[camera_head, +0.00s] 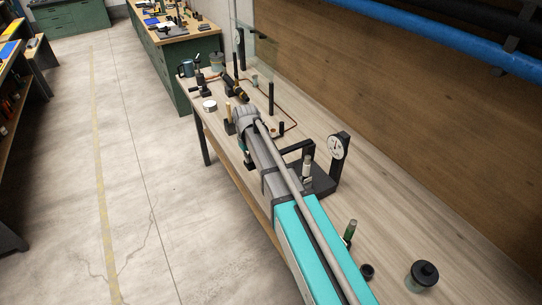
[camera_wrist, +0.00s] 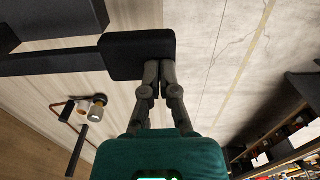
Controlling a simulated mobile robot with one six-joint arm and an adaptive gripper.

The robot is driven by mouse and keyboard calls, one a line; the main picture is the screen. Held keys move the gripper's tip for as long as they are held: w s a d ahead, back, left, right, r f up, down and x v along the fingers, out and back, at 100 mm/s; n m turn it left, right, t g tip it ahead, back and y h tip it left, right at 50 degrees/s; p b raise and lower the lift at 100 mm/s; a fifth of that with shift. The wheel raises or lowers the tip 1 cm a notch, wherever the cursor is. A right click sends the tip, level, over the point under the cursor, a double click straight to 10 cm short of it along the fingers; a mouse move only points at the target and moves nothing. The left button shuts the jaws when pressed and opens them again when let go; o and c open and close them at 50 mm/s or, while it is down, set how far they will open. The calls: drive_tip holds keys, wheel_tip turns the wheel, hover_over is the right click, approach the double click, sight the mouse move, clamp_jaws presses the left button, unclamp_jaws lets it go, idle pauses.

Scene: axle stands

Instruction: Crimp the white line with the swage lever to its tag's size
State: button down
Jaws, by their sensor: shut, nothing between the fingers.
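The swage lever is a black bar (camera_head: 297,147) reaching out from a black press with a round dial gauge (camera_head: 338,147). In the wrist view the lever's bar (camera_wrist: 55,64) ends in a thick black grip (camera_wrist: 120,48). My gripper (camera_wrist: 160,68) is shut and empty, its fingertips together at the grip's end; I cannot tell whether they touch it. In the head view my arm hides most of the gripper. A pale metal fitting with a copper-coloured part (camera_wrist: 97,112) shows left of my gripper. I cannot make out the white line or its tag's writing.
Copper tubing (camera_head: 292,112) and black posts stand farther along the wooden bench (camera_head: 420,225). A white-topped round tin (camera_head: 209,105) is near its left edge. A dark lidded jar (camera_head: 423,275) and a green-handled tool (camera_head: 350,231) are at the front right. The floor at left is clear.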

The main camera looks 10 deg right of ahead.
drive_tip(key=shift+r, duration=0.1)
idle(0.3)
drive_tip(key=shift+r+p, duration=1.2)
drive_tip(key=shift+p, duration=0.15)
drive_tip(key=shift+r, duration=0.1)
wheel_tip(320, 180, up, 6)
drive_tip(key=p, duration=0.6)
drive_tip(key=s+d+f+m+b, duration=0.2)
drive_tip(key=s+d+f+b, duration=0.5)
drive_tip(key=s, duration=0.3)
drive_tip(key=s+d+f+m+b, duration=0.2)
drive_tip(key=s+d+f+b, duration=0.4)
drive_tip(key=s+d, duration=0.2)
drive_tip(key=s, duration=0.2)
drive_tip(key=shift+s+d+f+m+b, duration=0.2)
drive_tip(key=shift+s+f+m+b, duration=0.1)
drive_tip(key=shift+s+f+b, duration=0.1)
idle(1.8)
